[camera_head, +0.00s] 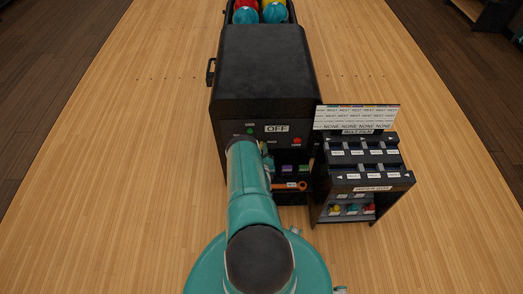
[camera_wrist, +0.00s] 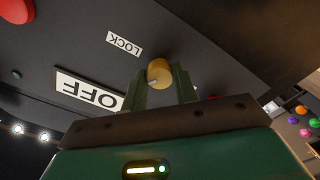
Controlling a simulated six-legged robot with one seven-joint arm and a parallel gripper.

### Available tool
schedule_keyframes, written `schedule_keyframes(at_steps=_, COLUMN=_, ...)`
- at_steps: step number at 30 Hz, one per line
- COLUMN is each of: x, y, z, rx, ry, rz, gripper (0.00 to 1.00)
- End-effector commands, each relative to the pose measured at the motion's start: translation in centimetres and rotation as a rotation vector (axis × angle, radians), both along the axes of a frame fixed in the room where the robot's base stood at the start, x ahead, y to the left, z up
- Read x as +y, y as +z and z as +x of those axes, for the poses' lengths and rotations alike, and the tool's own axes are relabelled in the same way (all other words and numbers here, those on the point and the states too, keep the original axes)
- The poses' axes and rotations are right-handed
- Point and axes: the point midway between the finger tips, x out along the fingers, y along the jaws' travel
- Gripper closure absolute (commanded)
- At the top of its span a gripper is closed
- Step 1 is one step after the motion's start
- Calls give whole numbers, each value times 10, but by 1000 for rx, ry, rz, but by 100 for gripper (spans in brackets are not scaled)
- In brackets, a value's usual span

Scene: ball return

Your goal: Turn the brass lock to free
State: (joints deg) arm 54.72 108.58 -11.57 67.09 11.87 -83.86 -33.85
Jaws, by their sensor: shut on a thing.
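The brass lock (camera_wrist: 159,71) is a round brass knob on the dark front panel, beside a white LOCK label (camera_wrist: 124,44). My gripper (camera_wrist: 160,84) is shut on it in the wrist view, with one green finger on each side. A small notch or mark shows at the knob's lower left edge. In the head view my teal arm reaches to the front of the black machine (camera_head: 263,75), and the brass lock cannot be made out there. The OFF sign (camera_head: 277,128) is on the panel above my gripper.
A red button (camera_head: 297,141) and a green light (camera_head: 250,131) are on the panel. A black rack (camera_head: 359,190) with labelled slots and a white card board (camera_head: 356,118) stands close at the right. Coloured balls (camera_head: 260,12) lie at the machine's back. Wooden floor at left is clear.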

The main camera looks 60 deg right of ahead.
Motion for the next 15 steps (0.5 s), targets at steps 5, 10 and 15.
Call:
schedule_keyframes(at_steps=5, x=1, y=0, z=2, rx=151, ry=5, rz=-78, gripper=94)
schedule_keyframes(at_steps=10, x=1, y=-1, z=1, rx=290, ry=3, rz=-148, gripper=94)
schedule_keyframes(at_steps=15, x=1, y=0, z=1, rx=411, ry=3, rz=-211, gripper=94)
